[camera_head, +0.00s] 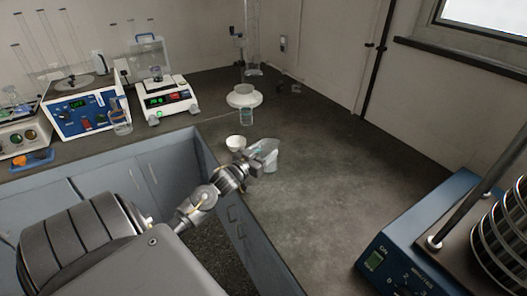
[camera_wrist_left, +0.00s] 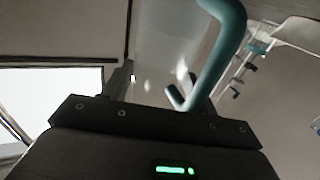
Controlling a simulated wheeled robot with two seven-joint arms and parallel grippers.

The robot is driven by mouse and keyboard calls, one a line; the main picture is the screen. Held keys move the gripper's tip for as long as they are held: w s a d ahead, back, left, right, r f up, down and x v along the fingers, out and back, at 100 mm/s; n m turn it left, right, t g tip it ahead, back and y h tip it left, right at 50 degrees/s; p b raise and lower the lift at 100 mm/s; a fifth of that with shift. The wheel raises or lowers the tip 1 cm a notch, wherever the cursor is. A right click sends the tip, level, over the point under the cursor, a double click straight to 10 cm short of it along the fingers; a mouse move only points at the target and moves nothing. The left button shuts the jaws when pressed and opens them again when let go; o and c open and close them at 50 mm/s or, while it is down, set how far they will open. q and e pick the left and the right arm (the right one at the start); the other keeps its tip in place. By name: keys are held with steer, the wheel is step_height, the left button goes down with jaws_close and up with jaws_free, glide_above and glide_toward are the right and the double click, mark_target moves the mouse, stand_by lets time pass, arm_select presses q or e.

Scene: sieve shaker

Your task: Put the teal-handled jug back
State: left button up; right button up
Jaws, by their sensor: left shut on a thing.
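The teal-handled jug (camera_head: 269,160) is a translucent jug on or just above the grey worktop, near the inner corner of the counter. In the left wrist view its teal handle (camera_wrist_left: 226,45) runs down between the fingers. My left gripper (camera_head: 254,157) is shut on the handle, with the jug on its far right side. The jug looks upright. Whether its base touches the worktop I cannot tell. My right gripper is not in view.
A small white bowl (camera_head: 236,143) stands just left of the jug. Behind are a stand with a white funnel (camera_head: 244,96) and a balance (camera_head: 166,100). A blue sieve shaker (camera_head: 420,240) stands at the front right. The worktop (camera_head: 335,150) right of the jug is clear.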

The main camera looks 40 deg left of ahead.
arm_select(q)
steer(key=shift+f, duration=0.1)
steer(key=o, duration=1.1)
steer(key=shift+o, duration=0.2)
steer(key=shift+s, duration=0.15)
steer(key=s+d+b, duration=0.1)
steer(key=s, duration=1)
steer(key=shift+s, duration=0.35)
steer(key=shift+d, duration=0.1)
